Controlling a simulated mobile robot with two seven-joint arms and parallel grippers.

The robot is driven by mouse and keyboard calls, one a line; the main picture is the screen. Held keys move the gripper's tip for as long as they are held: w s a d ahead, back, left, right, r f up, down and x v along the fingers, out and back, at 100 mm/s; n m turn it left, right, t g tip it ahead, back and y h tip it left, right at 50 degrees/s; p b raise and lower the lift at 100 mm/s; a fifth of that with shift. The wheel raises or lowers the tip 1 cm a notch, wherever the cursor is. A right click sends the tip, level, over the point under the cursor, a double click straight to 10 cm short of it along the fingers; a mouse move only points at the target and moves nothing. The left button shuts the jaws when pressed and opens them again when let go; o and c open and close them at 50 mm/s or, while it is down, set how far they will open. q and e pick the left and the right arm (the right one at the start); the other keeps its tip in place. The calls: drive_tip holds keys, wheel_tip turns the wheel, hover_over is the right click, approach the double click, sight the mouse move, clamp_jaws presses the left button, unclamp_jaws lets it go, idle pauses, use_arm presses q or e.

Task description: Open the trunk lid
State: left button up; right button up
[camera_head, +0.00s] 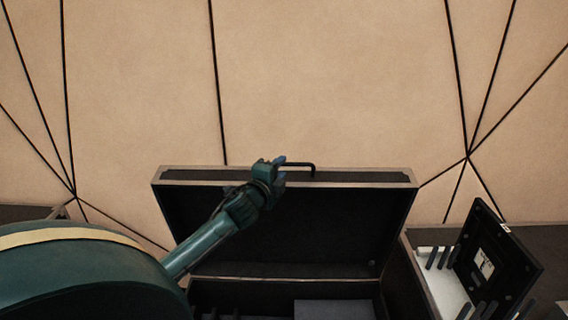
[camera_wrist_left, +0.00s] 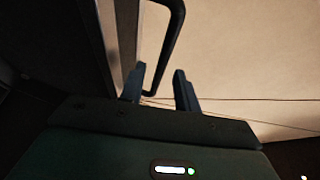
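The trunk lid (camera_head: 320,215) stands raised, about upright, with its dark inner side towards me in the head view. The trunk body (camera_head: 270,279) below it is open. A black bar handle (camera_head: 300,165) sits on the lid's top edge and also shows in the left wrist view (camera_wrist_left: 170,55). My left gripper (camera_head: 279,167) is at the lid's top edge, at the left end of the handle. In the left wrist view its two fingers (camera_wrist_left: 159,88) are apart, with the handle's near end reaching into the gap. Contact cannot be told. My right gripper is not in view.
A grey panel (camera_head: 334,309) shows inside the trunk. To the right stands an open case (camera_head: 420,282) with a raised dark lid (camera_head: 497,262) and several dark upright pieces. A beige wall (camera_head: 330,80) with black lines rises behind the trunk.

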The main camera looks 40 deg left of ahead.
sight(284, 165)
use_arm(q)
drive_tip(key=shift+x, duration=1.65)
drive_tip(key=shift+c, duration=0.4)
clamp_jaws()
drive_tip(key=shift+f, duration=0.1)
